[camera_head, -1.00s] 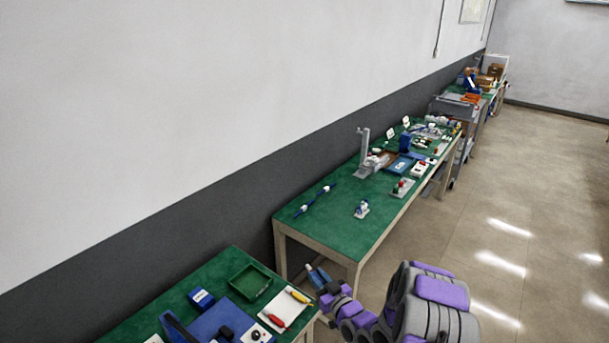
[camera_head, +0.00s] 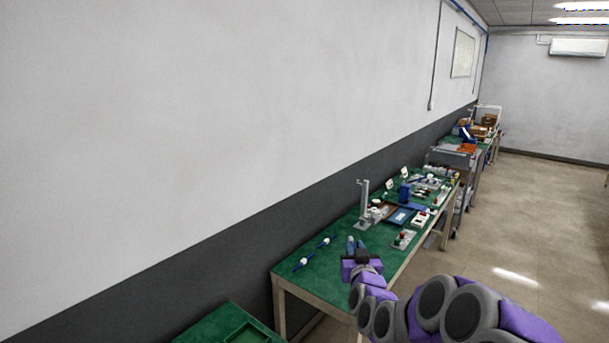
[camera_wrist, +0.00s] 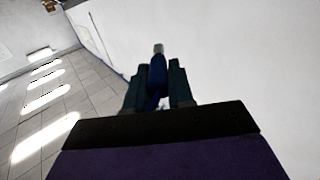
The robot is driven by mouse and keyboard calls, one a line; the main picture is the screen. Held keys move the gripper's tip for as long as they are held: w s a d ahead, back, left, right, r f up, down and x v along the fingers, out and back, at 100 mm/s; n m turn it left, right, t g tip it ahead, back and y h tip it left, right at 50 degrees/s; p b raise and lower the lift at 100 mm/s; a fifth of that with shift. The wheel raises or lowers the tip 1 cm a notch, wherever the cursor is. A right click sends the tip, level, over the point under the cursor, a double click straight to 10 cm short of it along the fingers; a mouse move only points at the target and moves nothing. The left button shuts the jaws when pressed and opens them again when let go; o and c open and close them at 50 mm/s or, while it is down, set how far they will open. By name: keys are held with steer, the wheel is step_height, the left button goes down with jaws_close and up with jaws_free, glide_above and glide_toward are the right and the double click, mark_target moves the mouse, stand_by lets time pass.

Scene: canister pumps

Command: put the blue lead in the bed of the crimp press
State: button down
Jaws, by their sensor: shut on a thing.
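My gripper (camera_head: 357,243) is raised in front of the near part of a long green bench. It is shut on a dark blue piece with a pale metal tip, which I take to be the blue lead (camera_wrist: 157,72); it stands up between the two fingers in the wrist view. A grey stand with a tall post (camera_head: 363,193) is on the bench beyond my gripper. It may be the crimp press; its bed is too small to make out.
Two blue-and-white pieces (camera_head: 304,262) lie on the bench (camera_head: 325,275) at its near left. A blue tray (camera_head: 401,216) and several small items are farther along. A second green bench (camera_head: 215,326) is at bottom. Wall on the left, open floor on the right.

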steer(key=shift+s+d+r, duration=0.1)
steer(key=shift+s+r, duration=0.05)
steer(key=shift+r, duration=0.45)
steer(key=shift+s+d+r, duration=0.1)
steer(key=shift+s+r, duration=0.05)
steer(key=shift+r, duration=0.45)
steer(key=s+a+f+n+g+y, duration=0.15)
steer(key=a+f+y, duration=0.25)
steer(key=f, duration=0.9)
steer(key=s+a+f+n+y, duration=0.1)
steer(key=a+f+n+y, duration=0.25)
steer(key=f, duration=0.95)
steer(key=s+a+f+n+g+y, duration=0.2)
steer(key=s+a+f+y, duration=0.1)
steer(key=s+a+f, duration=0.2)
steer(key=s+a+f+n+g+y, duration=0.3)
steer(key=s+a+f, duration=0.2)
steer(key=s+f, duration=0.5)
steer(key=s, duration=0.3)
steer(key=shift+s+a, duration=0.2)
steer(key=shift+a, duration=0.05)
steer(key=shift+g, duration=0.25)
